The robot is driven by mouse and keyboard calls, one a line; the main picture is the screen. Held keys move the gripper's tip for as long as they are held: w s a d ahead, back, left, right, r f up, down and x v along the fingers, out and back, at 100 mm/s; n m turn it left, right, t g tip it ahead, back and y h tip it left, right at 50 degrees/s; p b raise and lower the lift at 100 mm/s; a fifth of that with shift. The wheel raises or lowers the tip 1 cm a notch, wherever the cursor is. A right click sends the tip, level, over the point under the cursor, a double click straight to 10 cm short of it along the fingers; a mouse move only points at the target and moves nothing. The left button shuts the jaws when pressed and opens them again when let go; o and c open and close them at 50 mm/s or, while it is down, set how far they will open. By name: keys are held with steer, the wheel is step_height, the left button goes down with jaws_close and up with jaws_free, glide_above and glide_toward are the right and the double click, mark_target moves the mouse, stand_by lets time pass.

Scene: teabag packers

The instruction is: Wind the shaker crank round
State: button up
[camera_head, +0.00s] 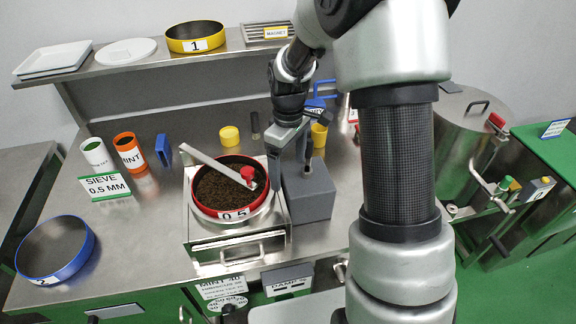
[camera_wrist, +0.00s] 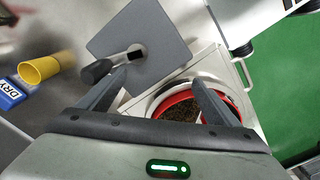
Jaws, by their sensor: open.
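The shaker (camera_head: 235,228) is a metal unit on the steel bench, carrying a red sieve (camera_head: 203,207) labelled 0.5 with dark tea in it. A grey box (camera_head: 308,190) stands at its right side, also seen in the wrist view (camera_wrist: 150,30). The dark crank handle (camera_wrist: 97,70) rises by the box's top in the wrist view, close to my left finger; I cannot tell whether they touch. My gripper (camera_wrist: 158,78) is open above the box and sieve, with nothing seen between its fingers. In the head view, my arm partly hides the crank.
A clamp bar (camera_head: 222,168) with a red knob crosses the sieve. A blue sieve (camera_head: 55,250) lies at left; white (camera_head: 95,153) and orange (camera_head: 128,152) cups stand behind. A yellow cup (camera_wrist: 40,70) and blue DRY sign (camera_wrist: 10,95) are beyond the crank. A steel drum (camera_head: 470,135) stands right.

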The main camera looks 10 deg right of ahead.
mark_target(308, 157)
steer(key=shift+w+d+p, duration=0.2)
steer(key=shift+w+d, duration=0.65)
steer(key=shift+d, duration=0.3)
steer(key=shift+w+d+p, duration=0.25)
steer(key=shift+w+d, duration=0.6)
steer(key=shift+d, duration=0.3)
steer(key=shift+w+d+p, duration=0.2)
steer(key=shift+w+d, duration=0.65)
steer(key=shift+d, duration=0.3)
steer(key=shift+c, duration=0.5)
steer(key=c, duration=0.6)
steer(key=shift+d, duration=0.2)
jaws_close()
steer(key=shift+a, duration=0.1)
steer(key=shift+a, duration=0.1)
